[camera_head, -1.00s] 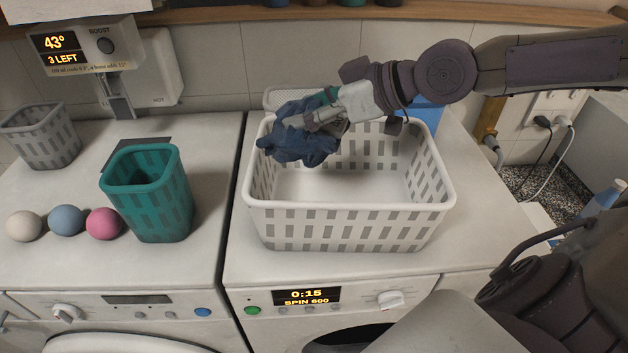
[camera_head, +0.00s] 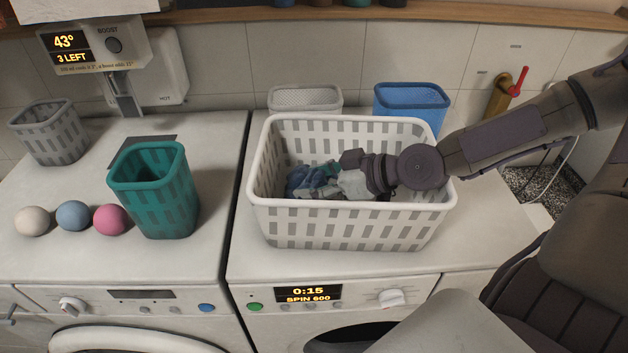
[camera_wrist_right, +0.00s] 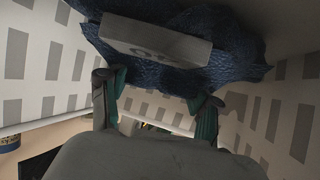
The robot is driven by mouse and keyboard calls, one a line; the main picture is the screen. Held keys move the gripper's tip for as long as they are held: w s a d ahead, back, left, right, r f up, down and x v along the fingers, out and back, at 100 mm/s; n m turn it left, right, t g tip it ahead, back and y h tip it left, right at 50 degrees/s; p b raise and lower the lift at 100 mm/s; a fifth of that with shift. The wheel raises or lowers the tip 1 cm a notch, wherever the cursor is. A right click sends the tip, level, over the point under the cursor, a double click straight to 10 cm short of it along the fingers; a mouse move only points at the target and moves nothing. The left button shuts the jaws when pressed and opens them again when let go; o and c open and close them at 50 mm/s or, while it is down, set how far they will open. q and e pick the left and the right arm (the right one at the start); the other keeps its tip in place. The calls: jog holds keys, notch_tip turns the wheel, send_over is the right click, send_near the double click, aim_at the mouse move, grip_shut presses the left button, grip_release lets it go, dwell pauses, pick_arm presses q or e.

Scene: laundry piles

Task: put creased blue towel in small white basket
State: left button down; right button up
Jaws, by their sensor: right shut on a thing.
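The creased blue towel (camera_head: 308,180) hangs bunched in my right gripper (camera_head: 338,176), down inside the large white basket (camera_head: 350,225). In the right wrist view the towel (camera_wrist_right: 240,50) spreads across the top, beyond the gripper's fingers (camera_wrist_right: 158,92), with the basket's slotted walls around it. My right gripper is shut on the towel; whether the towel touches the basket floor I cannot tell. A small white basket (camera_head: 305,98) stands behind the large one, its lower part hidden. My left gripper is not in view.
A blue basket (camera_head: 412,103) stands behind the large basket's right side. A teal basket (camera_head: 158,200), a grey basket (camera_head: 50,135) and three balls (camera_head: 73,216) sit on the left washer. The wall and a red-handled tap (camera_head: 514,82) bound the back.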

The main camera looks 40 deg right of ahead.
jog(key=shift+f, duration=0.1)
jog(key=o, duration=1.1)
jog(key=shift+s, duration=0.15)
jog(key=shift+o, duration=0.7)
